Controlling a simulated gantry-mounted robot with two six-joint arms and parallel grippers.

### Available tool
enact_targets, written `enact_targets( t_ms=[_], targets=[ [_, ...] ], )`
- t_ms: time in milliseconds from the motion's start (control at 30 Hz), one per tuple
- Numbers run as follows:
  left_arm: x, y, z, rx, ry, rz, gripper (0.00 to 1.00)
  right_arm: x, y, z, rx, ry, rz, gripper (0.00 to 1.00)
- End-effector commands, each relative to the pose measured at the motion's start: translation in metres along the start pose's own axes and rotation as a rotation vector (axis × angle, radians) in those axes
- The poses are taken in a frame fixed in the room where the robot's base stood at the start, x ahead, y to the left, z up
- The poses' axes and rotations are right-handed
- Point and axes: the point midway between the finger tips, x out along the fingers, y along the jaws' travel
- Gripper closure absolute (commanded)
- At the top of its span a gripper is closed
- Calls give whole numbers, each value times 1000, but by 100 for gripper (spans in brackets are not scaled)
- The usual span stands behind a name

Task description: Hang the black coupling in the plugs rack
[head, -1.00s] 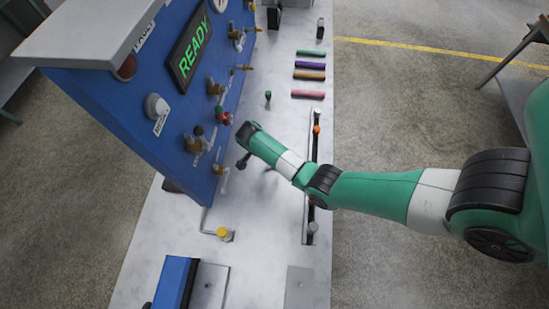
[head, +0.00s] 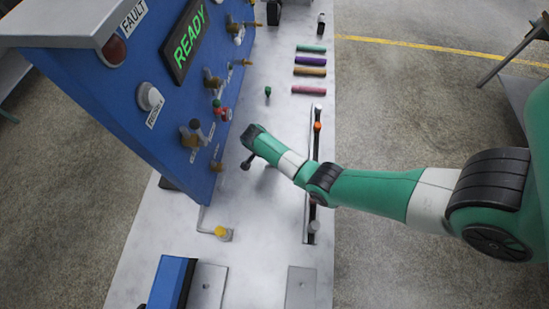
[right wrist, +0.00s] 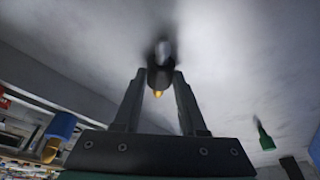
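My right arm reaches in from the right in the head view, and its gripper (head: 247,161) is above the white bench beside the blue panel. In the right wrist view, the two dark fingers (right wrist: 158,85) are closed on either side of a black coupling (right wrist: 159,72) with a small orange-yellow tip. The coupling's far end is blurred against the white surface. In the head view the coupling is too small and dark to separate from the gripper. I cannot tell which fixture is the plugs rack. My left gripper is out of view.
The blue panel (head: 160,110) carries several valves and knobs on its face. A green plug (head: 267,91) stands on the bench. Colored tubes (head: 309,72) lie farther back. A dark slotted rail (head: 311,185) lies under my arm.

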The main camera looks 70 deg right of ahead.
Motion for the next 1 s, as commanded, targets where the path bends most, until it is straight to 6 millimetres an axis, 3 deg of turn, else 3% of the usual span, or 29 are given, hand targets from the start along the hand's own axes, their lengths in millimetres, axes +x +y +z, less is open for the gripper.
enact_targets(
  t_ms=[33, 167, 1000],
  targets=[
    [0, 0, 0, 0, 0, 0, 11, 0, 0, 0, 0, 0, 0, 78],
    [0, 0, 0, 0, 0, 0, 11, 0, 0, 0, 0, 0, 0, 100],
    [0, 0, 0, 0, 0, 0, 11, 0, 0, 0, 0, 0, 0, 100]
  ],
)
